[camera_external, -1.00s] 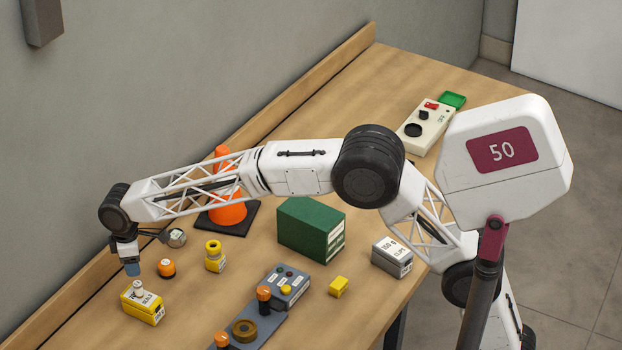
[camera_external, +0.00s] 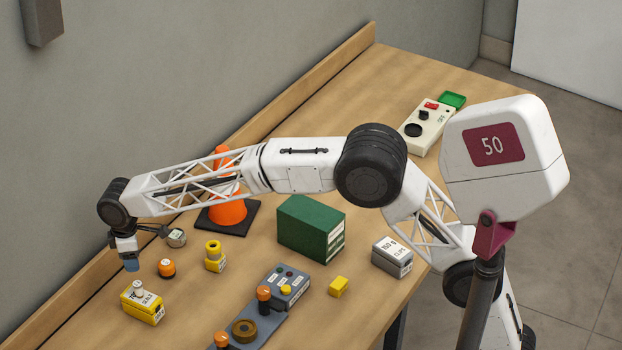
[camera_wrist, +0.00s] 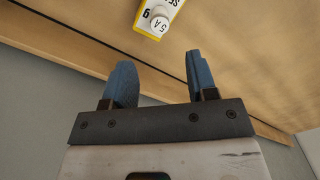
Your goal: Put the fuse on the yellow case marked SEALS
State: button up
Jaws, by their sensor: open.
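The yellow case marked SEALS (camera_external: 152,312) lies on the table at the lower left of the external view, with a white label on top. The fuse, a small white cylinder (camera_external: 138,288), stands upright on the case's top. In the wrist view the fuse (camera_wrist: 159,24) shows "5 A" on its end, and part of the case (camera_wrist: 149,33) is at the top edge. My gripper (camera_external: 131,266) is above and behind the case, apart from the fuse. Its two blue fingers (camera_wrist: 160,82) are spread with nothing between them.
An orange cone (camera_external: 228,211), a green box (camera_external: 305,229) and a grey control panel (camera_external: 285,285) are to the right. Bare table lies in front of the case.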

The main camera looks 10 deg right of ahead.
dwell(0.3)
jog(key=w+d+r+m, duration=0.2)
jog(key=w+d+r, duration=0.2)
jog(key=d, duration=0.8)
jog(key=w+d+r+m, duration=0.2)
jog(key=w+d+r, duration=0.2)
jog(key=d, duration=0.7)
jog(key=w+d+r+m, duration=0.2)
jog(key=w+d+r, duration=0.2)
jog(key=d, duration=0.8)
jog(key=d+r+m+t, duration=0.1)
jog(key=d+r+m, duration=0.1)
jog(key=d, duration=1.2)
jog(key=s+d+f+m+t, duration=0.1)
jog(key=s+d+m, duration=0.35)
jog(key=d, duration=0.75)
jog(key=s+d+m, duration=0.1)
jog(key=s+d, duration=0.6)
jog(key=d, duration=0.6)
jog(key=s+d+f+m, duration=0.2)
jog(key=s+d+f, duration=0.1)
jog(key=s+d, duration=0.3)
jog(key=s+d+f+m, duration=0.2)
jog(key=s+d+f, duration=0.2)
jog(key=s+d, duration=0.3)
jog(key=shift+s+m+t, duration=0.3)
jog(key=shift+s+m, duration=0.05)
jog(key=shift+s, duration=0.8)
